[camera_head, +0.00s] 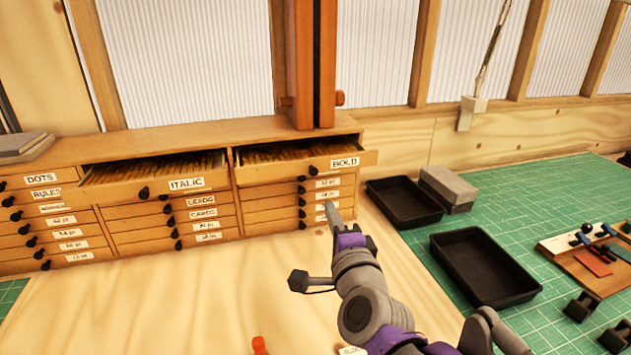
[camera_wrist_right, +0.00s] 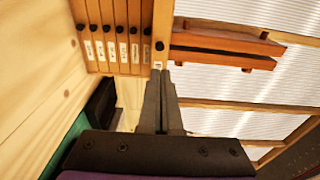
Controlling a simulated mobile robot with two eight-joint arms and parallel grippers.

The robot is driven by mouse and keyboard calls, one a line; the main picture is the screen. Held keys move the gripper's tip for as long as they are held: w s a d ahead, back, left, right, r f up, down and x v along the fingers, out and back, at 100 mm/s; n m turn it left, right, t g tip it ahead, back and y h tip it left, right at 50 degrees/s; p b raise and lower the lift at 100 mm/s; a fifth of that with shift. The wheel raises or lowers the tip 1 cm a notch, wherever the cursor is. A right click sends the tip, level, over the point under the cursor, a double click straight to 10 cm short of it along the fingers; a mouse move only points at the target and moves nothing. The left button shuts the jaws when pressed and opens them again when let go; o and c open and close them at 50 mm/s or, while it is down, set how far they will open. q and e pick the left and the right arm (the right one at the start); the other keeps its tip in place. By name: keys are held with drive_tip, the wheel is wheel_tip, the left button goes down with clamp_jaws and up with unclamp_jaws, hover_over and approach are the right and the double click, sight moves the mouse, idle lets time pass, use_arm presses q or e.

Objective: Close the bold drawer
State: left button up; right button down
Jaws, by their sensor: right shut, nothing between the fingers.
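The bold drawer (camera_head: 290,171) is the top drawer of the right column in the wooden cabinet and stands pulled out, with type pieces showing inside. Its front has a dark knob and a white BOLD label (camera_head: 345,162). In the right wrist view its front (camera_wrist_right: 162,28) stands out past the lower drawers. My right gripper (camera_head: 330,207) is shut and empty, in front of and below the BOLD label in the head view. In the wrist view its fingertips (camera_wrist_right: 163,70) appear close to the label end; I cannot tell if they touch. My left gripper is not in view.
The italic drawer (camera_head: 150,184) to the left is also pulled out. The lower drawers look shut. Two black trays (camera_head: 485,268) and a grey block (camera_head: 448,188) lie on the green mat at right. The pale wooden top in front is mostly clear.

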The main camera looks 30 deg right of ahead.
drive_tip(key=p+x, duration=0.1)
drive_tip(key=x, duration=1.2)
drive_tip(key=shift+w+f, duration=0.1)
drive_tip(key=shift+w, duration=0.15)
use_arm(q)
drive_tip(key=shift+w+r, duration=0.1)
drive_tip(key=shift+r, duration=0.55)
use_arm(e)
drive_tip(key=shift+w, duration=0.35)
approach(302, 154)
drive_tip(key=shift+w+d+f+b, duration=0.1)
drive_tip(key=shift+w+d+b, duration=0.1)
drive_tip(key=shift+w+d, duration=0.25)
drive_tip(key=shift+w+d+b, duration=0.15)
drive_tip(key=shift+w+d, duration=0.1)
drive_tip(key=shift+w, duration=0.35)
drive_tip(key=x, duration=0.2)
drive_tip(key=p+x, duration=0.1)
drive_tip(key=x, duration=0.2)
drive_tip(key=p+x, duration=0.1)
drive_tip(key=x, duration=0.1)
drive_tip(key=shift+w+a, duration=0.25)
drive_tip(key=shift+w, duration=0.05)
drive_tip(key=shift+s, duration=0.1)
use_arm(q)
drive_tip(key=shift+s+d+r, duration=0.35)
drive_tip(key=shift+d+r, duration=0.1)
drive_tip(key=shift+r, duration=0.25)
